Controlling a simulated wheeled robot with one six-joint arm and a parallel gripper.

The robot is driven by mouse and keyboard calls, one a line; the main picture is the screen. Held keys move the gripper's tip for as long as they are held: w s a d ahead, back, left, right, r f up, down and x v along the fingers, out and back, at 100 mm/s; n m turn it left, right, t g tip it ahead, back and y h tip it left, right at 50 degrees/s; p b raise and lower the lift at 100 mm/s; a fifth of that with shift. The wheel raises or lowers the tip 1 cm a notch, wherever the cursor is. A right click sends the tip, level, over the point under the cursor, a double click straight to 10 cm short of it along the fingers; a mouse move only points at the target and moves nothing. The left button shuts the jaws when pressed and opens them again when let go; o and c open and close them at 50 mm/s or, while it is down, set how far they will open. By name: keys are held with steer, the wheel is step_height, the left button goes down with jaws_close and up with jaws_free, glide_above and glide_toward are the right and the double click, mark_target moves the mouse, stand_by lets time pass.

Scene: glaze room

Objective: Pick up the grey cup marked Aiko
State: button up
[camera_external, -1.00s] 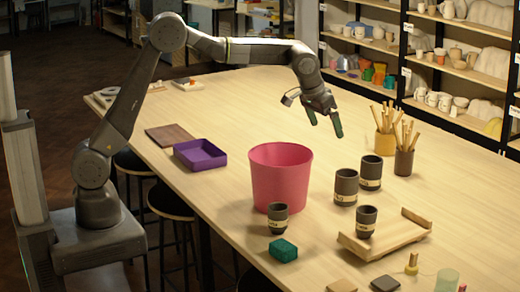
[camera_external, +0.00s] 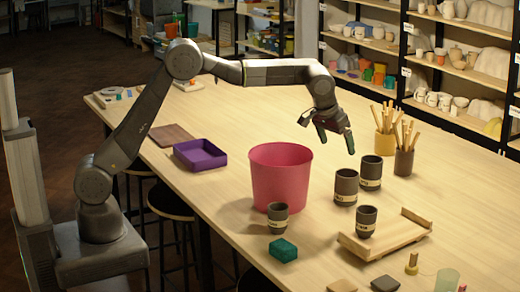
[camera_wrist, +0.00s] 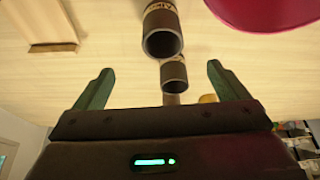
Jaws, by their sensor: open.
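Several dark grey cups with pale label bands stand on the table. One cup (camera_external: 346,187) stands right of the pink bucket, with another cup (camera_external: 371,173) just behind it. A smaller cup (camera_external: 278,218) is in front of the bucket, and one more (camera_external: 366,222) is on the wooden tray. My gripper (camera_external: 336,146) is open and empty, above and behind the cup right of the bucket. In the wrist view that cup (camera_wrist: 162,40) is largest, beyond my open fingers (camera_wrist: 160,68); its band seems to show "AI", partly unclear. The second cup (camera_wrist: 174,76) lies between the fingers in view.
The pink bucket (camera_external: 279,176) stands close left of the cups. The wooden tray (camera_external: 400,240) is in front of them. Tool pots, one mustard (camera_external: 385,144) and one dark (camera_external: 404,163), stand behind right. A purple tray (camera_external: 200,155) lies left.

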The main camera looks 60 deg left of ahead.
mark_target(348, 184)
steer(key=shift+n, duration=0.5)
steer(key=x, duration=1.2)
steer(key=shift+w+d+f, duration=0.1)
steer(key=shift+w+d, duration=0.05)
steer(key=shift+w, duration=0.15)
steer(key=shift+a+p+x, duration=0.2)
steer(key=shift+p+x, duration=0.25)
steer(key=shift+x, duration=0.85)
steer(key=shift+a+p+x, duration=0.15)
steer(key=shift+p+x, duration=0.25)
steer(key=shift+x, duration=0.95)
steer(key=c, duration=1.2)
